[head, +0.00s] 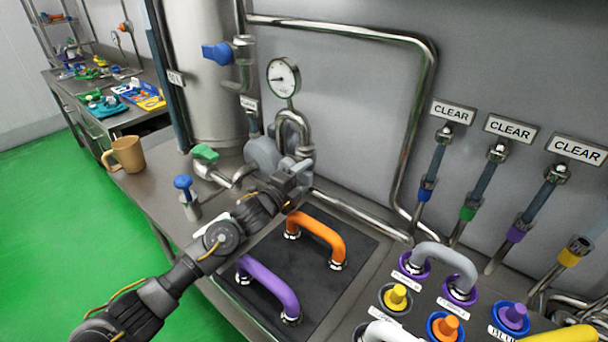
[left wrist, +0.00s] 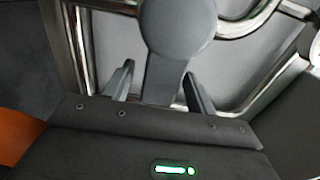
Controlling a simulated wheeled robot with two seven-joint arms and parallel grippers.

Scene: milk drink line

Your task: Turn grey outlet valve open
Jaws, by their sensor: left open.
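The grey valve handle (left wrist: 178,28) shows in the left wrist view as a round grey hub with a flat lever arm. The lever arm lies between the two fingers of my left gripper (left wrist: 159,88), with a visible gap on each side. In the head view my left gripper (head: 298,172) is at the pipework below the gauge, beside a rounded grey body (head: 262,154). The gripper is open and hides much of the valve there. My right gripper is not in view.
A pressure gauge (head: 283,78) stands above. A tan mug (head: 126,155) stands left.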

